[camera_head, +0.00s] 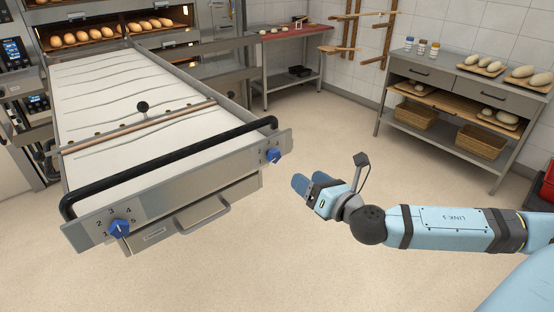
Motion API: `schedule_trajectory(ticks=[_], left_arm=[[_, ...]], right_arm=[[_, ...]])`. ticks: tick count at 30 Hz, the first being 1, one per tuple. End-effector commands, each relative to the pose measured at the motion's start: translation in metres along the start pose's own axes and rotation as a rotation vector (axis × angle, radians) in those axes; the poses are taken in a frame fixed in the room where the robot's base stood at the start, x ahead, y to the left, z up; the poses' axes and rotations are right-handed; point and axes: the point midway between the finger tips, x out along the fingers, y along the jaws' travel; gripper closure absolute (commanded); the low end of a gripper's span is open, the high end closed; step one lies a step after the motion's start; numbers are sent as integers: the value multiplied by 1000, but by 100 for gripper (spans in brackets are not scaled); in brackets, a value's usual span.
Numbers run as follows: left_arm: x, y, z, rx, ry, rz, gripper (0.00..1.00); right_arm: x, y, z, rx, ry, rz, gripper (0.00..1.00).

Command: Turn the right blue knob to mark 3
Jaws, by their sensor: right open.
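The right blue knob (273,156) sits on the right end of the front panel of the oven loader (180,188). It is small here, and I cannot read the marks around it or where it points. The left blue knob (119,228) is on the left end of the same panel, with numbers around it. My right gripper (303,184) comes in from the right and is open and empty. It is apart from the right knob, to its right and lower in the picture. My left gripper is not in view.
A black bar handle (170,163) runs along the loader's front above the panel. A metal handle (202,215) is below it. A steel table (458,82) with dough and baskets stands at the back right. The floor (330,120) between is clear.

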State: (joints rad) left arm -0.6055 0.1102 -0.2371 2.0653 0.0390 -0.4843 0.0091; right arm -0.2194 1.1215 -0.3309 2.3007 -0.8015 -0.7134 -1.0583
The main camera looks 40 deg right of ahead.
Motion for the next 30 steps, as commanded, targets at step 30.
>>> schedule_trajectory(ticks=[30], left_arm=[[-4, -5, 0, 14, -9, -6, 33]], right_arm=[[120, 0, -1, 4, 1, -1, 36]])
